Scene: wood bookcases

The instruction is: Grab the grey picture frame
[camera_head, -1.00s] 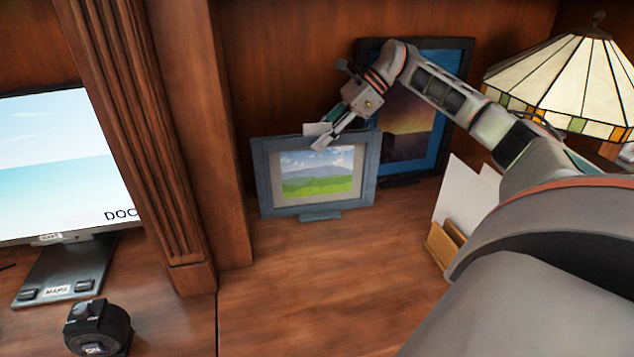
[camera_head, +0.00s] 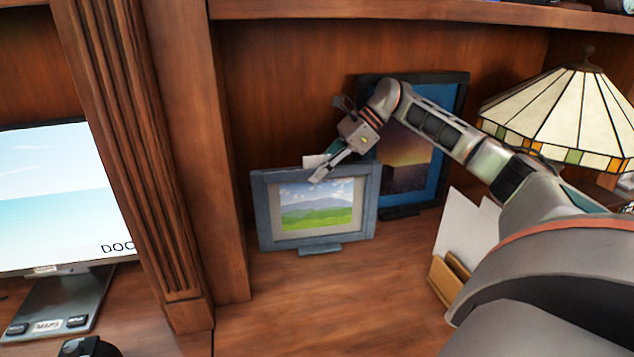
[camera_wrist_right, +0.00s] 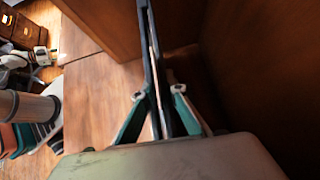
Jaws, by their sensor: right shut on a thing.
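The grey picture frame (camera_head: 262,213) stands upright on the wooden shelf surface, showing a green field and mountains. In the right wrist view the frame (camera_wrist_right: 147,40) shows edge-on as a thin dark strip between the fingers. My right gripper (camera_head: 318,170) reaches down from the upper right and is shut on the frame's top edge, with one finger in front of it. The other finger is mostly hidden behind the frame in the head view. In the right wrist view the gripper (camera_wrist_right: 158,100) has a finger on each side of the frame. My left gripper is not in view.
A larger dark-edged picture (camera_head: 408,170) stands just behind, to the right. A stained-glass lamp (camera_head: 565,115) and a paper holder (camera_head: 447,280) are at the right. A wooden pillar (camera_head: 140,150) and a monitor (camera_head: 60,200) are at the left. The surface in front of the frame is clear.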

